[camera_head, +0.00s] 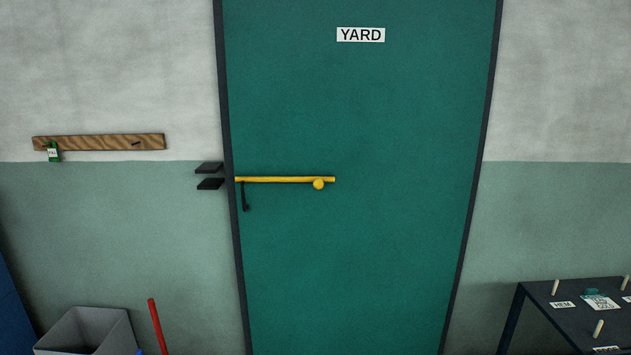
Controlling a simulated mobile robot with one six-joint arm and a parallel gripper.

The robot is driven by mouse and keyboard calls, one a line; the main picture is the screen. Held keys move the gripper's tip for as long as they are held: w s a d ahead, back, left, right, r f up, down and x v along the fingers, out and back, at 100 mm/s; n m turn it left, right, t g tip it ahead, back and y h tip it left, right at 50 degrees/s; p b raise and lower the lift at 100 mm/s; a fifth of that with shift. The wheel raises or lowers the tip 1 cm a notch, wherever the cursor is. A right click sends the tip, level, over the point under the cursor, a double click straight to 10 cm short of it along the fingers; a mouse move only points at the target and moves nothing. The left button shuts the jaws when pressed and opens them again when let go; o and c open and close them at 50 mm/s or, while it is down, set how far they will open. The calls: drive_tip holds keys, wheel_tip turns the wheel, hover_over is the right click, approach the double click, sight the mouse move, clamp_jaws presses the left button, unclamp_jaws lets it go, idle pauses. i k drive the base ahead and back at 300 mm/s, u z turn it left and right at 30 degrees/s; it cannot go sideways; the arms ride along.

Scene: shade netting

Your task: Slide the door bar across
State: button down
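The yellow door bar (275,179) lies level across the left half of the green door (360,260), which is labelled YARD. A round yellow knob (319,184) sits at its right end. The bar's left end is at the door's left edge, beside the dark frame. Two black bracket plates (209,176) stick out from the wall just left of the frame, one above the other, with a gap between them. The bar's end is apart from them. A black door handle (245,197) hangs below the bar's left end. My gripper is not in view.
A grey bin (88,330) and a red pole (158,325) stand lower left. A dark table (540,296) with pegs and labels stands lower right. The space before the door looks clear.

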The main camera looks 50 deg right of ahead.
sight(318, 181)
drive_tip(key=u, duration=0.95)
drive_tip(key=k, duration=0.1)
drive_tip(key=z, duration=2.3)
drive_tip(key=k, duration=0.9)
drive_tip(key=u, duration=0.15)
drive_tip(key=i, duration=0.6)
